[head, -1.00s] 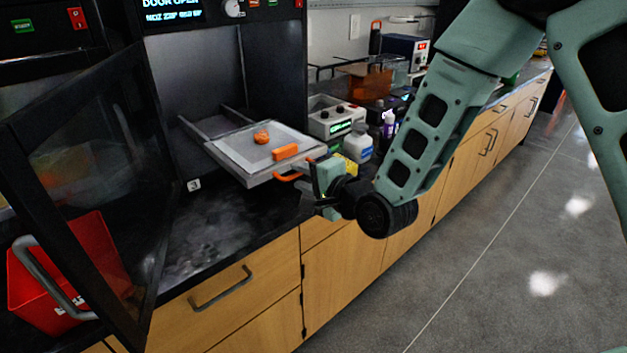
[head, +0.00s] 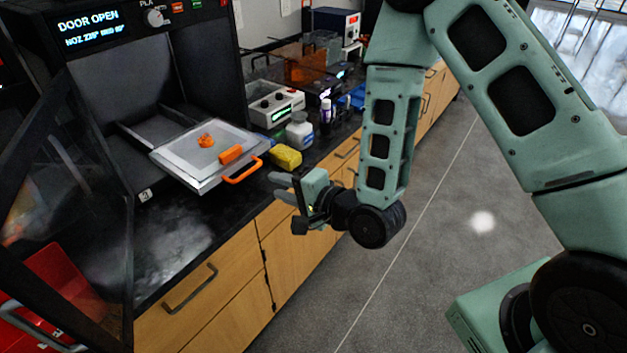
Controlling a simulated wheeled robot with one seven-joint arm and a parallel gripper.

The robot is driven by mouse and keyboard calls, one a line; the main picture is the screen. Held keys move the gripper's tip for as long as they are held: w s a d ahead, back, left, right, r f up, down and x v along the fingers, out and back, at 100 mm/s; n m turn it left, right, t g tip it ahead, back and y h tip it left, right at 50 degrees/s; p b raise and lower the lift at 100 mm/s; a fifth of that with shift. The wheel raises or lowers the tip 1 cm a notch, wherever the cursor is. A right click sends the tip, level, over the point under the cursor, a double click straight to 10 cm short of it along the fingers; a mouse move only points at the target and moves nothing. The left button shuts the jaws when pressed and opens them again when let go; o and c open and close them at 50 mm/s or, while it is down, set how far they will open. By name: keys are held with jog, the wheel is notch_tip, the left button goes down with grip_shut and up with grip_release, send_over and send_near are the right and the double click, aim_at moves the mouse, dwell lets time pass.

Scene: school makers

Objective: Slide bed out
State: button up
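The print bed (head: 180,162) is a light grey plate that sticks out of the open printer (head: 95,95) on two rails. It carries a small orange printed piece (head: 206,140) and an orange block (head: 231,154). An orange loop handle (head: 244,172) is on its front edge. My gripper (head: 279,187) is in front of and below the handle, apart from it. Its two grey fingers are spread, with nothing between them.
The printer's dark glass door (head: 75,195) stands open at left, with a red bin (head: 45,290) behind it. A yellow sponge (head: 286,157), a white bottle (head: 299,131) and a grey device (head: 275,104) stand right of the bed. The floor at right is clear.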

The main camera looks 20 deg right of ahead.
jog(key=p+v, duration=0.7)
jog(key=p, duration=0.2)
jog(key=shift+s, duration=0.35)
jog(key=shift+d, duration=0.15)
